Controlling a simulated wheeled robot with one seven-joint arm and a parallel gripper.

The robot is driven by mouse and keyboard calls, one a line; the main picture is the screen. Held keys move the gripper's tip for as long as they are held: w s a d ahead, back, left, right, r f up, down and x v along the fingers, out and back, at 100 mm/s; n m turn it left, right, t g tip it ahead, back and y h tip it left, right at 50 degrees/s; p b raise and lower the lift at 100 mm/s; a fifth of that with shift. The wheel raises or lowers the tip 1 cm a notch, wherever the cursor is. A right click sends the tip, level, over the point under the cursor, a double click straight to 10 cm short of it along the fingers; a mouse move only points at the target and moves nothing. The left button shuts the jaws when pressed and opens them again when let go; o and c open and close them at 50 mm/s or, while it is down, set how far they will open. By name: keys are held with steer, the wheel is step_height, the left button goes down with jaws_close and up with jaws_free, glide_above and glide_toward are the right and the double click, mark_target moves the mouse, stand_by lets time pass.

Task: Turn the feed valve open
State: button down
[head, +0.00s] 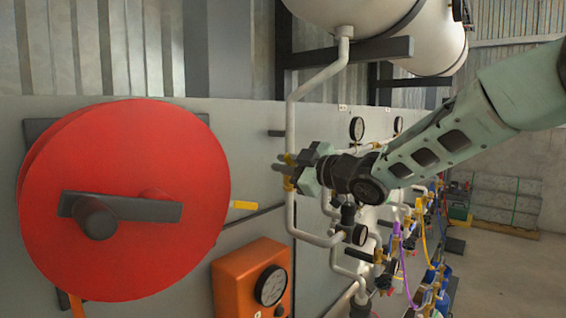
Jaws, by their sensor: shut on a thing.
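A brass valve (289,184), which I take to be the feed valve, sits on the white vertical pipe that comes down from the tank. My gripper (303,170) is at this valve, reaching in from the right. Its fingers are shut on the valve's handle, which they mostly hide. The handle's exact angle cannot be told from this view.
A large red hose reel (120,260) stands at the left, with an orange box with a gauge (252,280) below it. The white tank (430,50) hangs above. More pipes, gauges and coloured hoses (405,250) line the panel at the right. Open floor (500,275) lies at far right.

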steer(key=shift+w+d+r+m, duration=0.1)
steer(key=shift+w+d+m, duration=0.1)
steer(key=shift+m, duration=0.3)
steer(key=c, duration=1.4)
jaws_free()
steer(key=shift+r, duration=0.1)
